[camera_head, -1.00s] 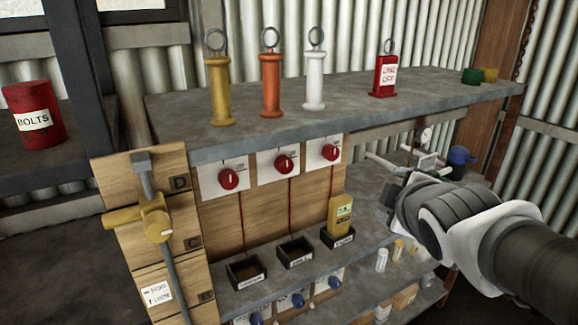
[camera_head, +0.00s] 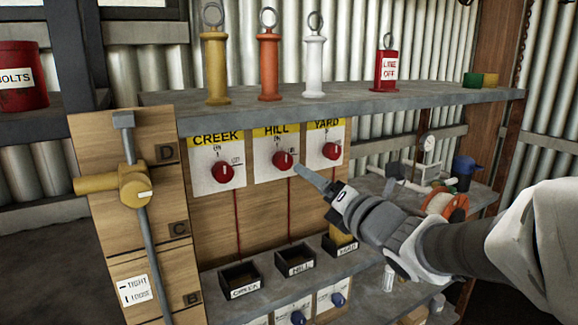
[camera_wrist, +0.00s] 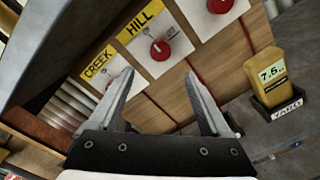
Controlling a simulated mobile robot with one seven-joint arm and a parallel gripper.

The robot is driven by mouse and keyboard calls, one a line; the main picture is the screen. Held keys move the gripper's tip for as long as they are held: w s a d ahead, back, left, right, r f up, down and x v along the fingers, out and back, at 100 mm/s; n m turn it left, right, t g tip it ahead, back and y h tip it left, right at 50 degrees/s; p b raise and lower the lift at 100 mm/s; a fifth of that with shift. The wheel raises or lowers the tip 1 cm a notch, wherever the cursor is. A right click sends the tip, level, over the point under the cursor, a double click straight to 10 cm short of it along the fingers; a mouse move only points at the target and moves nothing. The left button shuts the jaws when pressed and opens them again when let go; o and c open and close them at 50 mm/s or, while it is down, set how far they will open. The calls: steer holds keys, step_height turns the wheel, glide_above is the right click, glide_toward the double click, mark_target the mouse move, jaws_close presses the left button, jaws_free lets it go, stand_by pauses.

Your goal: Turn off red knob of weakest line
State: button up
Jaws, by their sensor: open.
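Three red knobs sit on white plates under the shelf: the CREEK knob (camera_head: 222,172), the HILL knob (camera_head: 282,160) and the YARD knob (camera_head: 331,151). My gripper (camera_head: 304,172) is just right of and in front of the HILL knob, seemingly apart from it. The wrist view shows its jaws (camera_wrist: 158,82) open and empty, with the HILL knob (camera_wrist: 160,50) beyond them. The left finger partly covers the CREEK plate. A yellow meter (camera_wrist: 268,78) reading 7.5 stands in the YARD tray (camera_wrist: 285,112). The CREEK tray (camera_head: 240,278) and HILL tray (camera_head: 295,262) look empty.
On the shelf (camera_head: 350,98) stand yellow, orange and white ringed tags and a red LINE OFF tag (camera_head: 386,70). A yellow valve handle (camera_head: 115,187) is on the left board. Blue knobs (camera_head: 298,317) sit below. A gauge and an orange reel (camera_head: 446,206) are right.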

mark_target(286, 163)
steer(key=b+x, duration=0.1)
steer(key=x, duration=1.2)
steer(key=shift+w, duration=0.15)
jaws_close()
